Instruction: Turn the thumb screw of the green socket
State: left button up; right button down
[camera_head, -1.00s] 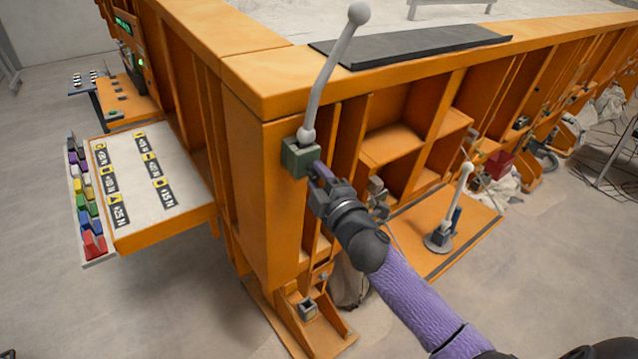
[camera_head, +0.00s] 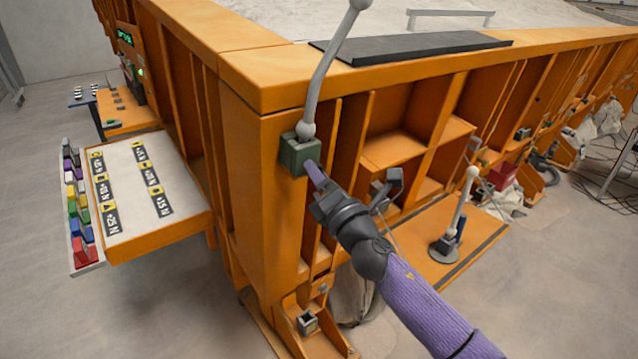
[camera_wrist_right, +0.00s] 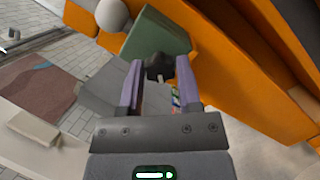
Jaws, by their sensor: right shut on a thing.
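The green socket (camera_head: 296,158) is a dark green block on the corner of the orange frame. A pale grey rod (camera_head: 322,75) with a ball at its top stands in it, leaning right. The socket also shows in the wrist view (camera_wrist_right: 152,36), beside the pale ball (camera_wrist_right: 112,14) at the rod's foot. My right gripper (camera_head: 314,170) reaches the socket's right side. In the wrist view its purple-padded fingers (camera_wrist_right: 158,75) are on either side of the dark thumb screw (camera_wrist_right: 157,64), shut on it. In the head view the fingers hide the screw. My left gripper is out of view.
A second rod (camera_head: 461,210) stands on a round base on the low orange platform. An empty small socket (camera_head: 307,322) sits low on the frame. A side table (camera_head: 150,217) with labels and coloured blocks is at left. A black mat (camera_head: 410,46) lies on top.

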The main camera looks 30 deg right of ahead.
jog(key=n+y+b, duration=0.1)
jog(key=n+b, duration=0.1)
jog(key=n, duration=0.3)
jog(key=shift+f+n+t, duration=0.15)
jog(key=shift+n+t, duration=0.15)
jog(key=shift+n, duration=0.1)
jog(key=shift+n+y, duration=0.3)
jog(key=shift+c, duration=1.6)
grip_release()
jog(key=b+v, duration=0.2)
jog(key=v, duration=0.8)
jog(key=shift+b, duration=0.4)
